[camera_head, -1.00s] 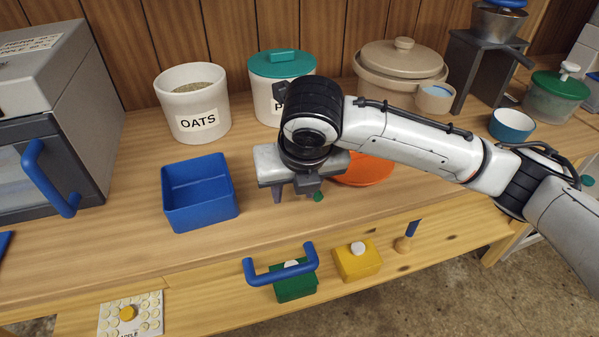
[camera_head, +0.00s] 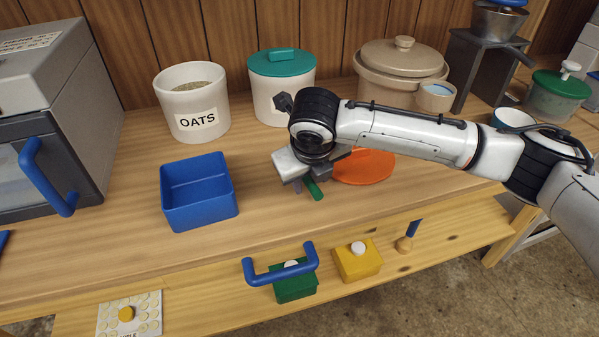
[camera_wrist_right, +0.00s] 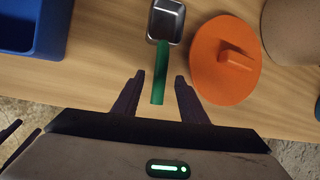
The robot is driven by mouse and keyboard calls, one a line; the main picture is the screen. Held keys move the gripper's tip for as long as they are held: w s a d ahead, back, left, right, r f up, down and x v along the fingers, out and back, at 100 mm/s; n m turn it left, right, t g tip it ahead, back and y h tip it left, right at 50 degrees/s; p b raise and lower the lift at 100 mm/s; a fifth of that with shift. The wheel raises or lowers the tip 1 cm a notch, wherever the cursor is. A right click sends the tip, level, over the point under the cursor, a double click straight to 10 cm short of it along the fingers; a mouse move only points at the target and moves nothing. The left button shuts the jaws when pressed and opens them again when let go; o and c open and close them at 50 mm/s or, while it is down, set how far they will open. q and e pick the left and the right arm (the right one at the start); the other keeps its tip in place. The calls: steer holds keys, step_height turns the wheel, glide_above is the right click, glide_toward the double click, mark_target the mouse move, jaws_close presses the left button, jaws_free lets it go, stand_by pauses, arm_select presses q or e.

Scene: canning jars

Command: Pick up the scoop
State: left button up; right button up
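The scoop has a metal square bowl (camera_wrist_right: 166,20) and a green handle (camera_wrist_right: 161,72), and lies on the wooden counter. In the head view only its green handle (camera_head: 313,188) shows, and my right gripper hides the bowl. My right gripper (camera_head: 299,186) is over the scoop. In the right wrist view its two dark fingers (camera_wrist_right: 157,82) are spread, with the end of the green handle between them in the picture and a gap on each side.
An orange lid (camera_head: 370,168) lies just right of the scoop. A blue open box (camera_head: 200,212) stands to the left. A white OATS crock (camera_head: 194,128), a teal-lidded crock (camera_head: 283,66) and a beige lidded pot (camera_head: 402,60) stand behind. Counter is bare in front.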

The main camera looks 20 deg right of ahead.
steer(key=shift+w+f, duration=0.25)
steer(key=shift+f, duration=0.3)
jaws_close()
steer(key=shift+r, duration=0.1)
step_height(320, 180, up, 10)
steer(key=shift+p, duration=0.4)
steer(key=c, duration=0.7)
jaws_free()
jaws_close()
